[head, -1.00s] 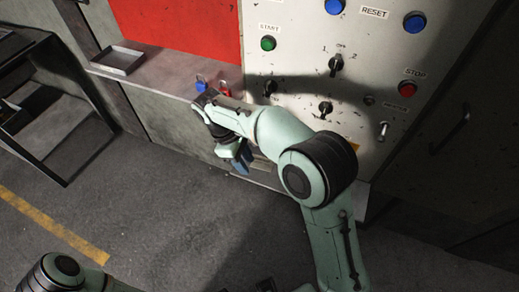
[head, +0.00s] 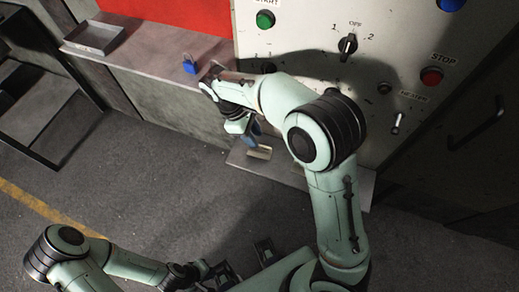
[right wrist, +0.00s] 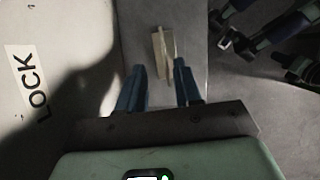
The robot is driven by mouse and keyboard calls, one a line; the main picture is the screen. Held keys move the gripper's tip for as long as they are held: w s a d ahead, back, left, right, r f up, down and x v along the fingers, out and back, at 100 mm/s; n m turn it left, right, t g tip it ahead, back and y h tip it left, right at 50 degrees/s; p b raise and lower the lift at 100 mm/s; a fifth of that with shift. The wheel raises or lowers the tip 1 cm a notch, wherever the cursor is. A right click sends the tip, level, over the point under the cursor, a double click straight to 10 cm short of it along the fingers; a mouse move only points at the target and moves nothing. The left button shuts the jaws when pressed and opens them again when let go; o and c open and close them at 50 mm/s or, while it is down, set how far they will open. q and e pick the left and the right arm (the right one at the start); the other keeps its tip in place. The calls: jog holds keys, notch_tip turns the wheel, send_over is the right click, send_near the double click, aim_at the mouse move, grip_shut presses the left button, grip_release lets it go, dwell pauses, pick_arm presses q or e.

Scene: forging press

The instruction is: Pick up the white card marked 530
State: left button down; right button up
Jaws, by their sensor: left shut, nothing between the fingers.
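A small pale, cream-coloured piece (head: 260,152) lies on the low ledge under the control panel. It also shows in the right wrist view (right wrist: 162,55), just beyond my fingertips, with a thin upright edge along it. No 530 marking can be read on it, so I cannot tell for sure that it is the card. My right gripper (head: 248,134) is over the ledge beside it, pointing down. In the right wrist view its two blue fingers (right wrist: 158,75) are apart with a gap between them. My left gripper (head: 222,277) is low over the floor, shut and empty.
The panel (head: 300,40) with its knobs and a red STOP button (head: 431,77) stands right behind my right arm. A blue padlock (head: 190,66) and a shallow grey tray (head: 95,37) are on the upper shelf. A dark stepped frame (head: 40,105) stands at the left.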

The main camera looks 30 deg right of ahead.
aim_at(260, 152)
jog(key=x, duration=0.5)
jog(key=shift+s+a+f+b, duration=0.1)
jog(key=shift+s+a+b, duration=0.05)
jog(key=shift+s+b, duration=0.2)
jog(key=shift+w, duration=0.1)
grip_shut()
